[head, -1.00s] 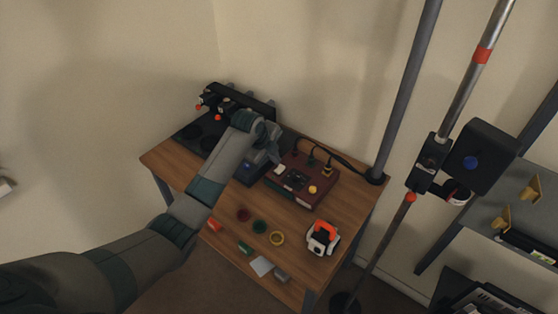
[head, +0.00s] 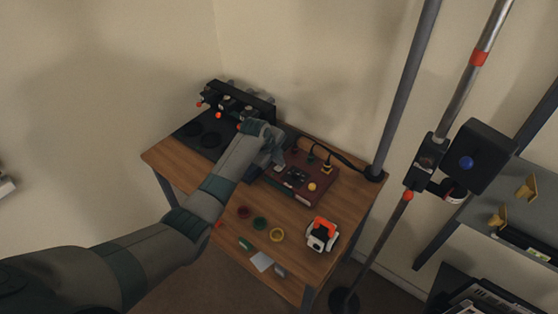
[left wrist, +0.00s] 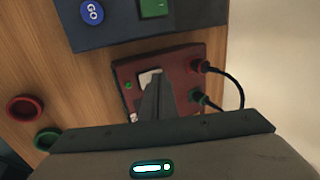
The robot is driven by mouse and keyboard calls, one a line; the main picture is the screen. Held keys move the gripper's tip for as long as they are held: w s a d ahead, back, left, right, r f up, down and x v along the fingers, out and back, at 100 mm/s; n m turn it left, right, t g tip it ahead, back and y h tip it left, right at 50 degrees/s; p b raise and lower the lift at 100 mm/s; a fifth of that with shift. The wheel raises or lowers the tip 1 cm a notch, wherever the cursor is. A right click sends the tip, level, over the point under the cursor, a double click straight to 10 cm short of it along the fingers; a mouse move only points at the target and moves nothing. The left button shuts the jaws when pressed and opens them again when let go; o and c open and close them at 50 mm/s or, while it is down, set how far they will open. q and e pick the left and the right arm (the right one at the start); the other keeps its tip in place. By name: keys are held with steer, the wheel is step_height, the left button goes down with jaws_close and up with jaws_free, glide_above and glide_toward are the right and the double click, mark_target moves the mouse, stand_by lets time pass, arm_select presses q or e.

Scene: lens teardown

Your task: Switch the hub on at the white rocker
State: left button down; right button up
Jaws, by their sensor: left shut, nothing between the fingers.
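The hub is a dark red box (head: 312,184) on the wooden table, with cables and plugs at its back edge. In the left wrist view the hub (left wrist: 187,66) shows its white rocker (left wrist: 149,76) near one edge, partly covered by my fingers. A small green spot (left wrist: 128,86) shows on the hub beside the rocker. My left gripper (left wrist: 157,85) is shut and empty, its tips over the rocker; I cannot tell whether they touch it. In the head view my left gripper (head: 273,162) is at the hub's left end and hides the rocker. My right gripper is not in view.
A dark panel (left wrist: 118,24) with a blue GO button (left wrist: 92,12) lies beside the hub. Red, green and yellow rings (head: 277,235) and an orange-and-white device (head: 321,235) are on the table's front half. A grey pole (head: 405,90) stands behind the right corner.

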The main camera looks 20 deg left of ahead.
arm_select(q)
steer(key=shift+w+f, duration=0.1)
steer(key=shift+f, duration=0.05)
steer(key=shift+d, duration=0.1)
steer(key=shift+s+a+g+p, duration=0.2)
steer(key=shift+s+g+p, duration=0.1)
steer(key=shift+s+p, duration=0.25)
steer(key=shift+s+a+f, duration=0.1)
steer(key=shift+s, duration=0.15)
steer(key=shift+p, duration=0.3)
